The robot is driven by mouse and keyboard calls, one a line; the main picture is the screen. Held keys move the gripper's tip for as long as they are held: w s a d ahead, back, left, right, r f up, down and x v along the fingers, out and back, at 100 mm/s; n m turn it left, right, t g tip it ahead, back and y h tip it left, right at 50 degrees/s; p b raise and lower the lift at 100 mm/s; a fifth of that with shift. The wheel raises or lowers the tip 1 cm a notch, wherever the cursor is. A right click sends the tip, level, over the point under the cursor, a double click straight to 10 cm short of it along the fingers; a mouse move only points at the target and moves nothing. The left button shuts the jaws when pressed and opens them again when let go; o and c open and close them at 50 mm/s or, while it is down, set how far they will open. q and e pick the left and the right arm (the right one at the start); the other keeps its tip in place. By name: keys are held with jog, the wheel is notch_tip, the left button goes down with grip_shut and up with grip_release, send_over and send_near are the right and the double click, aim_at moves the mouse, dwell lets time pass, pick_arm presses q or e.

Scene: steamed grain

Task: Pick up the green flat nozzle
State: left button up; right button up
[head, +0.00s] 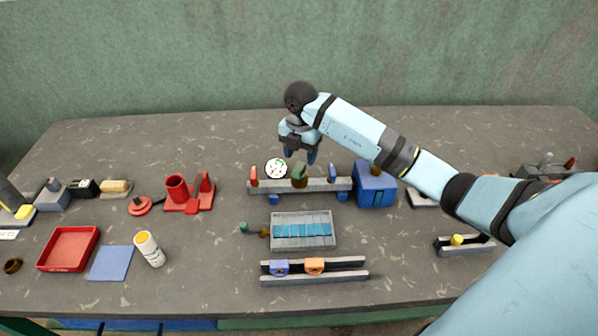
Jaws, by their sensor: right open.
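A grey rack (315,185) in the middle of the table holds several small coloured pieces. A dark green piece (299,178), which looks like the green flat nozzle, stands on it between a red piece (253,176) and a blue piece (332,172). Its exact shape is too small to tell. My right gripper (299,156) is open and empty, pointing down just above and behind the green piece, apart from it as far as I can tell. My left gripper is not in view.
A round white dish with coloured specks (276,169) is close to the gripper's left. A blue box (375,186) stands at the rack's right end. A grey tray with blue slots (303,230) and a small green-tipped piece (244,228) lie in front.

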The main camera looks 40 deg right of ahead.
aim_at(299, 167)
notch_tip(299, 167, down, 5)
jog(key=shift+w+a+f+p, duration=0.1)
jog(key=shift+w+f+p, duration=0.05)
jog(key=shift+p, duration=0.45)
jog(key=c, duration=0.7)
jog(key=shift+r+b, duration=0.4)
jog(key=shift+r, duration=9.65)
